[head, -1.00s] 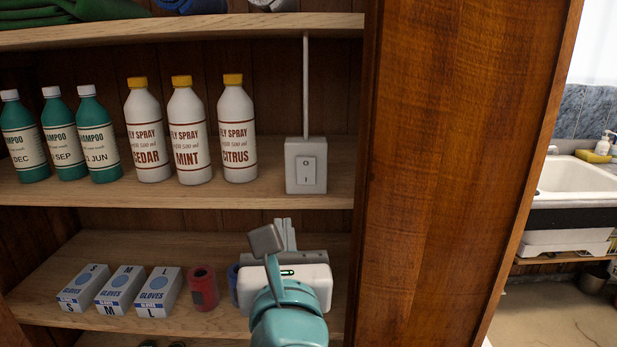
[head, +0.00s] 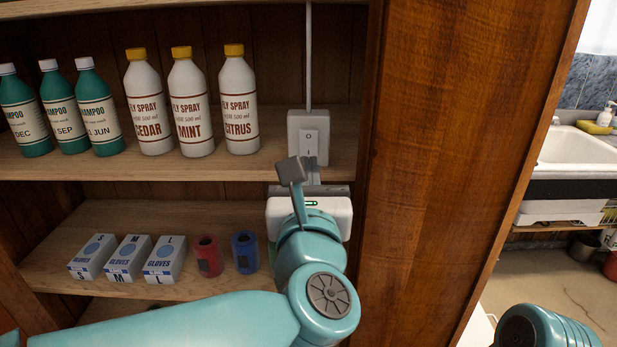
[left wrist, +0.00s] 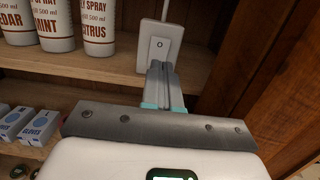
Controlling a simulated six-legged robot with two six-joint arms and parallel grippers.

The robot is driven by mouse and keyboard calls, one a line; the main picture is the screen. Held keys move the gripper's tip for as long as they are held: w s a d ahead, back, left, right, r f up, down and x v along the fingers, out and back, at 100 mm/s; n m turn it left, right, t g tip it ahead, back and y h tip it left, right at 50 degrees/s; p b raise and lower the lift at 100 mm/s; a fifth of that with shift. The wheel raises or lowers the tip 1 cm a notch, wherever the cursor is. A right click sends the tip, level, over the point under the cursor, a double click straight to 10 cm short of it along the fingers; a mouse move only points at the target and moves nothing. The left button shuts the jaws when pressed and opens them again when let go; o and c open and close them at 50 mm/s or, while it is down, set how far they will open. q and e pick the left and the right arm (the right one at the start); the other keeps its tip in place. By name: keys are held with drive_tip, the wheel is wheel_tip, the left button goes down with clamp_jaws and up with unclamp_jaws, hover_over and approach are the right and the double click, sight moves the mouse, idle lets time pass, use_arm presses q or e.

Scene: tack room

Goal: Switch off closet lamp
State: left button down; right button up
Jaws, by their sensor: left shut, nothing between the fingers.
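The white switch box (head: 295,132) stands at the right end of the middle shelf, with a white conduit running up from it. Its rocker (head: 310,141) is marked O at the top and I below. My left gripper (head: 312,168) is shut and empty, its fingertips at the rocker's lower end. In the left wrist view the shut fingers (left wrist: 161,70) cover the lower part of the switch (left wrist: 157,48), and only the O half shows. I cannot tell whether they touch it. The lamp itself is not in view. My right gripper is not in view.
Fly spray bottles (head: 190,105) and shampoo bottles (head: 98,115) stand left of the switch. Glove boxes (head: 128,258), a red roll (head: 207,257) and a blue roll (head: 245,253) sit on the shelf below. The closet's wooden side panel (head: 450,150) is close on the right.

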sight(308, 136)
use_arm(q)
drive_tip(key=w, duration=0.2)
drive_tip(key=w+p, duration=0.1)
drive_tip(key=w, duration=0.1)
drive_tip(key=w+r+p, duration=0.1)
drive_tip(key=w, duration=0.1)
drive_tip(key=shift+w+p, duration=0.35)
drive_tip(key=shift+w, duration=0.15)
drive_tip(key=shift+w+r+g+p, duration=0.25)
drive_tip(key=shift+r+g+p, duration=0.2)
drive_tip(key=shift+p, duration=0.25)
drive_tip(key=shift+s+f, duration=0.1)
drive_tip(key=shift+f, duration=0.2)
